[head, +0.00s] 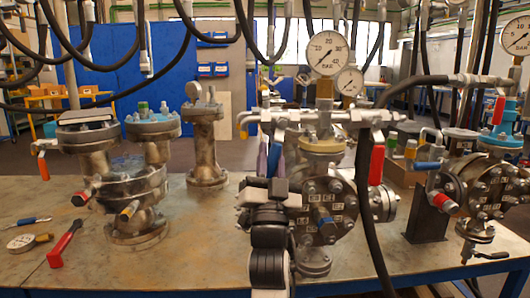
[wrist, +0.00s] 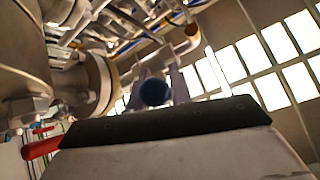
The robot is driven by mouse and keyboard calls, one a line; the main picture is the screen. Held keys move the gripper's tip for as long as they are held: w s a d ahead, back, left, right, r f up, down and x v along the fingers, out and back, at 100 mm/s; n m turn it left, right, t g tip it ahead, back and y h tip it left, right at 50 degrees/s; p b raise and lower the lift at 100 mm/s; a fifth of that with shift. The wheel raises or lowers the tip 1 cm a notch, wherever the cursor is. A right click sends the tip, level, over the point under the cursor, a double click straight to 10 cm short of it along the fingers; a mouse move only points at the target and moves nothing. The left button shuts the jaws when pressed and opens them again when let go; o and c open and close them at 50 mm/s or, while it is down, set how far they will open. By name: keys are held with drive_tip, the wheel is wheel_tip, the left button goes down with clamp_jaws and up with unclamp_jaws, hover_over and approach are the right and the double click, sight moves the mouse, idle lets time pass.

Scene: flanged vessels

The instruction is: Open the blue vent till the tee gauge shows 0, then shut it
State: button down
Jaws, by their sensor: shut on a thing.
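My gripper (wrist: 153,92) is shut on a blue round-ended handle (wrist: 154,91), which I take to be the blue vent, between its two pale fingers in the wrist view. In the head view my gripper (head: 269,158) points up beside the middle vessel (head: 325,205), under the left part of the tee's pipework (head: 320,117). My arm and fingers hide most of the vent there. The tee gauge (head: 329,53), a white BAR dial, stands upright above the middle vessel. Its needle is too small to read surely.
A red handle (head: 377,165) and a black hose hang right of the tee. Another vessel (head: 485,180) with a blue lever (head: 428,165) stands at the right. A double vessel (head: 120,180) stands left.

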drive_tip(key=shift+d+f+n+y+b, duration=0.1)
drive_tip(key=shift+d+n+y+b, duration=0.3)
drive_tip(key=shift+n+y, duration=0.95)
drive_tip(key=shift+d+f+n+y+b, duration=0.1)
drive_tip(key=shift+d+n+y+b, duration=0.35)
drive_tip(key=shift+n+y, duration=0.9)
drive_tip(key=shift+d+f+n+y+b, duration=0.15)
drive_tip(key=shift+n+y+b, duration=0.4)
drive_tip(key=shift+n+y, duration=0.8)
drive_tip(key=shift+d+r+n+g, duration=0.1)
drive_tip(key=shift+r+n+g, duration=0.05)
drive_tip(key=shift+n+g, duration=0.15)
drive_tip(key=c, duration=1.3)
unclamp_jaws()
drive_tip(key=shift+w, duration=0.1)
drive_tip(key=shift+o, duration=0.2)
drive_tip(key=b+v, duration=0.5)
drive_tip(key=v, duration=0.9)
